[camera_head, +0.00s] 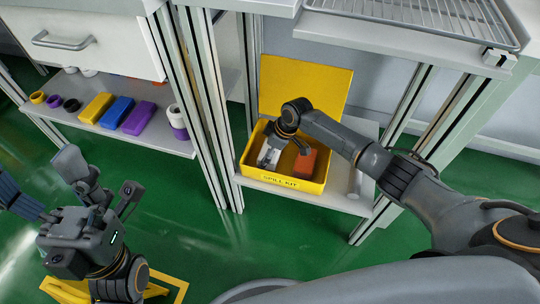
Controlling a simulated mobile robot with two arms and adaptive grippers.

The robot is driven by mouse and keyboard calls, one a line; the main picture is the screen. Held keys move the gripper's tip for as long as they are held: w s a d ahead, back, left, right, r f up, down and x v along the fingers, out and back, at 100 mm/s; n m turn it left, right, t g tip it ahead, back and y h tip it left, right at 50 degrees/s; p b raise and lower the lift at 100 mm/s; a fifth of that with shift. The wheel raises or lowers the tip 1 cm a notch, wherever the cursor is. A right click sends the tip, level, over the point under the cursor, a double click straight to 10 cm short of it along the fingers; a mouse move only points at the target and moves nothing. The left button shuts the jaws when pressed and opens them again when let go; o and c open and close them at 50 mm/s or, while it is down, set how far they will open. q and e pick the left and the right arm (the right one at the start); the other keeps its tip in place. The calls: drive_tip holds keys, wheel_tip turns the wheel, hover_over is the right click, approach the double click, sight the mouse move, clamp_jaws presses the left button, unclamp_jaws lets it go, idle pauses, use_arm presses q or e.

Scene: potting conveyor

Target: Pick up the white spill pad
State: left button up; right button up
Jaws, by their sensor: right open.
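The yellow spill kit bin (287,191) sits on a low shelf, its yellow lid (300,80) raised behind it. The white spill pad (265,154) is in the left part of the bin, partly hidden by my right gripper (286,152). That gripper is open and reaches down into the bin from above, close to the pad; whether it touches it I cannot tell. An orange-red block (303,164) lies in the right part of the bin. My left gripper (101,180) is at the lower left, open and empty, far from the bin.
Metal posts stand left and right of the bin. A wire rack (410,18) is on the worktop above. A left shelf holds yellow (97,108), blue (117,112) and purple (138,118) blocks. The green floor (195,255) before the bin is mostly clear.

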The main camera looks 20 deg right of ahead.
drive_tip(key=c, duration=0.8)
